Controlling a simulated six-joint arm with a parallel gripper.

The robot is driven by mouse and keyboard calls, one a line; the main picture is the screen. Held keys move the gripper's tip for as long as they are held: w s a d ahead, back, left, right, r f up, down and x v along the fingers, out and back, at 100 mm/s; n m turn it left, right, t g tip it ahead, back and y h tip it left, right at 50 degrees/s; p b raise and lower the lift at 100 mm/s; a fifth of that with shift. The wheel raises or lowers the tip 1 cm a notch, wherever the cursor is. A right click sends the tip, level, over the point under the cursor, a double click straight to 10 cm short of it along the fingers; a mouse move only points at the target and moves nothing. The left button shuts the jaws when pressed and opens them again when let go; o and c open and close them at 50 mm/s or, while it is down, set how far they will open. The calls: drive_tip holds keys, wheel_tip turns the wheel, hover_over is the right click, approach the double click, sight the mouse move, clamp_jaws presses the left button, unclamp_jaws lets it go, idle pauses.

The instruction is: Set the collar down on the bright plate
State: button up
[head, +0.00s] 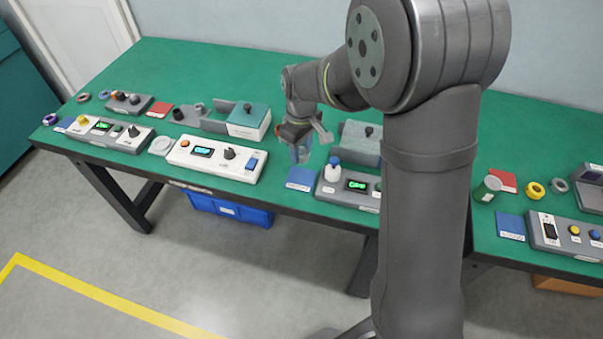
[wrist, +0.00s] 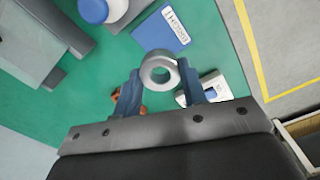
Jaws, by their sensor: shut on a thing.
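A grey metal collar (wrist: 146,76), a thick ring with a round hole, is between the fingertips of my gripper (wrist: 160,82) in the wrist view. The gripper is shut on it. In the head view my gripper (head: 301,152) hangs above the green table, just behind and above a blue card; the collar cannot be made out there. The plate is not seen in the wrist view.
The blue card (head: 301,178) also shows in the wrist view (wrist: 160,32). A white control box (head: 215,160) lies between plate and gripper. A box with a white-and-blue bottle (head: 332,170) stands right of the gripper. A teal-topped block (head: 248,120) stands behind left.

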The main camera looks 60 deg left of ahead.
wheel_tip(320, 180, down, 8)
drive_tip(key=shift+f, duration=0.25)
drive_tip(key=o, duration=1.2)
drive_tip(key=shift+f, duration=0.15)
wheel_tip(320, 180, up, 12)
hover_over(301, 177)
drive_tip(key=shift+f, duration=4.2)
